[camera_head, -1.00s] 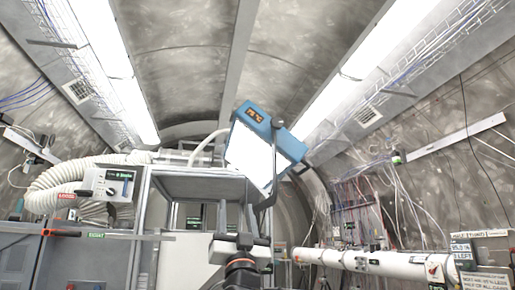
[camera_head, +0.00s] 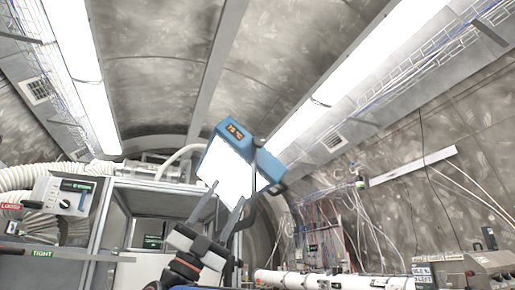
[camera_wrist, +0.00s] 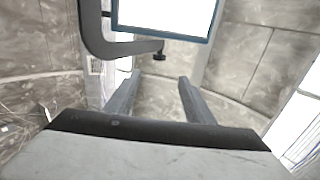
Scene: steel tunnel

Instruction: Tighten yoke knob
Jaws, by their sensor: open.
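A blue heater-like unit (camera_head: 268,166) with a lit white panel and an orange "75 °C" display hangs on a dark grey yoke (camera_head: 250,208). A small dark knob (camera_head: 260,143) shows at the yoke's upper end. In the wrist view the yoke (camera_wrist: 92,28) curves in from the top left and ends in a black knob (camera_wrist: 158,54). My gripper (camera_head: 227,194) points up, open and empty, in front of the panel and yoke. In the wrist view the fingers of my gripper (camera_wrist: 156,80) are apart, with the knob beyond their tips; nothing touches it.
A grey metal frame cabinet (camera_head: 165,188) stands behind and left of the gripper. A control box (camera_head: 65,193) and a ribbed white hose (camera_head: 20,178) are further left. A white pipe (camera_head: 330,281) and wall cables (camera_head: 330,220) are at right. Open air lies above the unit.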

